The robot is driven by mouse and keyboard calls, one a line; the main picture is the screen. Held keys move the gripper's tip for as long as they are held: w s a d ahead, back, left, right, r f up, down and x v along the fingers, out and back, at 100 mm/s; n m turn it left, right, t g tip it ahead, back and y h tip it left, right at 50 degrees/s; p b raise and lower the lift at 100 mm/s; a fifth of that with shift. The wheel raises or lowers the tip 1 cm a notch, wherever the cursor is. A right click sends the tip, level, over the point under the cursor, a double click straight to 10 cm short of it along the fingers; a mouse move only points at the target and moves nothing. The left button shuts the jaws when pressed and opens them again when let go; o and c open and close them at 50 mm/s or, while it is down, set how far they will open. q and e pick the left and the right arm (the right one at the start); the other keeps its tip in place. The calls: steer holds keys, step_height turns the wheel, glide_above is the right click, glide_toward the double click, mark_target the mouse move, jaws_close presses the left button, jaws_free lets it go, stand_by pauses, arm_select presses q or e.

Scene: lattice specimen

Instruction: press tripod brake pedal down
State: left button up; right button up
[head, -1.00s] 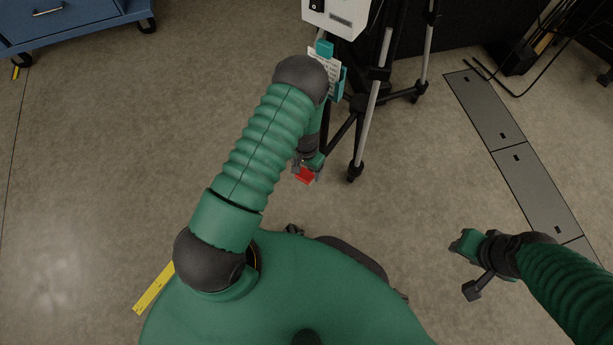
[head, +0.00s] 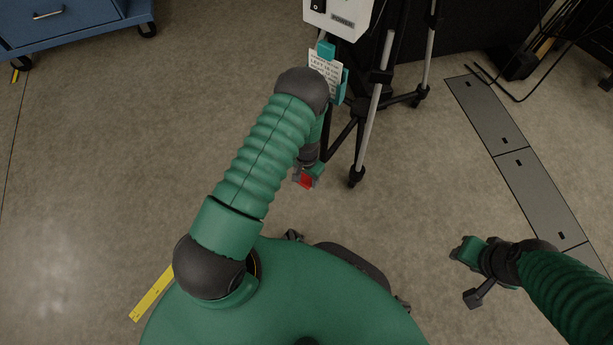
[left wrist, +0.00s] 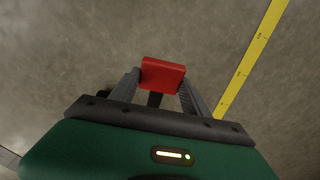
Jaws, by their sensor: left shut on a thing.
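The red pedal (head: 306,181) shows low by the foot of the tripod (head: 364,130) in the head view. In the left wrist view the red pedal (left wrist: 162,74) sits between the two grey fingers of my left gripper (left wrist: 160,84), which is shut on it. My left gripper (head: 308,178) is partly hidden by my own arm in the head view. Whether the pedal is up or down cannot be told. My right gripper (head: 462,252) hangs over bare floor at the right, away from the tripod; its finger gap is not clear.
A white box (head: 338,16) and a printed tag (head: 325,72) are on the tripod. A yellow ruler strip (head: 152,293) lies on the floor, also in the left wrist view (left wrist: 250,60). A blue cabinet (head: 70,25) stands far left. Grey floor panels (head: 515,150) run along the right.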

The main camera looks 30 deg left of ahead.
arm_select(q)
jaws_close()
